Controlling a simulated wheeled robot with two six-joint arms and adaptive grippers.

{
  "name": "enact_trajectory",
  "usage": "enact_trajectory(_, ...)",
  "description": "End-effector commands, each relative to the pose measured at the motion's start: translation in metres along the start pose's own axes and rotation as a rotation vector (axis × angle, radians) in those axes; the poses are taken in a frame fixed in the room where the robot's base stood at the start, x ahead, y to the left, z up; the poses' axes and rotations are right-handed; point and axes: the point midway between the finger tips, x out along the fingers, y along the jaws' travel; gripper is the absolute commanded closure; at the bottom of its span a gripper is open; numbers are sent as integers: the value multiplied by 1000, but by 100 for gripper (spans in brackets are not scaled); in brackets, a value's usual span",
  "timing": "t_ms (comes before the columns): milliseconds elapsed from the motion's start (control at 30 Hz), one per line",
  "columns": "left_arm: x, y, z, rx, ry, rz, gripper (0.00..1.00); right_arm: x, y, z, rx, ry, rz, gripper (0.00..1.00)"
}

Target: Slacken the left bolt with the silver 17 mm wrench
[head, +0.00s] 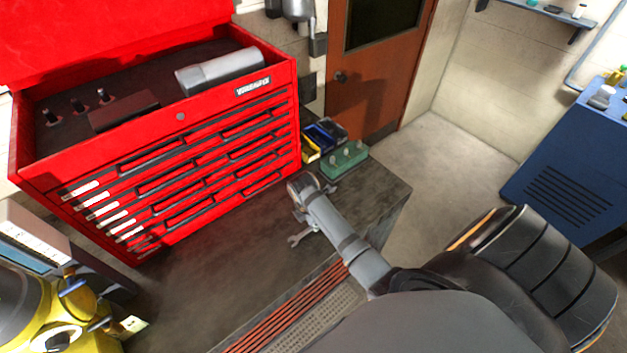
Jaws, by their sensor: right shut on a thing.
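A green block (345,161) with a few upright pale bolts stands at the back of the dark workbench. The left bolt (333,157) is the one nearest the red chest. My right gripper (302,205) is low over the bench, just in front of the block and apart from the left bolt. It is shut; its fingers are largely hidden by my wrist. The open end of a silver wrench (297,239) shows beside my right wrist, and its handle runs behind it, apparently into the grip. The size mark cannot be read. My left gripper is out of view.
A red tool chest (190,130) with an open lid fills the left of the workbench (205,285). Small yellow and blue bins (318,138) stand behind the green block. An orange-slotted strip (290,312) lies along the front. The bench left of my arm is clear.

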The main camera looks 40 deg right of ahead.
Motion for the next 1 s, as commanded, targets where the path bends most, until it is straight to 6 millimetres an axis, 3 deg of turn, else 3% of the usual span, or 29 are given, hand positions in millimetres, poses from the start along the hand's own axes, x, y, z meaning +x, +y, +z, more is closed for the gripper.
enact_trajectory(700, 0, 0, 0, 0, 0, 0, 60, 10, 0, -1, 0, 0, 1, 100)
enact_trajectory(733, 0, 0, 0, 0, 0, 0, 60, 10, 0, -1, 0, 0, 1, 85)
enact_trajectory(900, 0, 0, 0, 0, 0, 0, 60, 10, 0, -1, 0, 0, 1, 62)
enact_trajectory(1000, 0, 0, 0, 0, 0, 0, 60, 10, 0, -1, 0, 0, 1, 60)
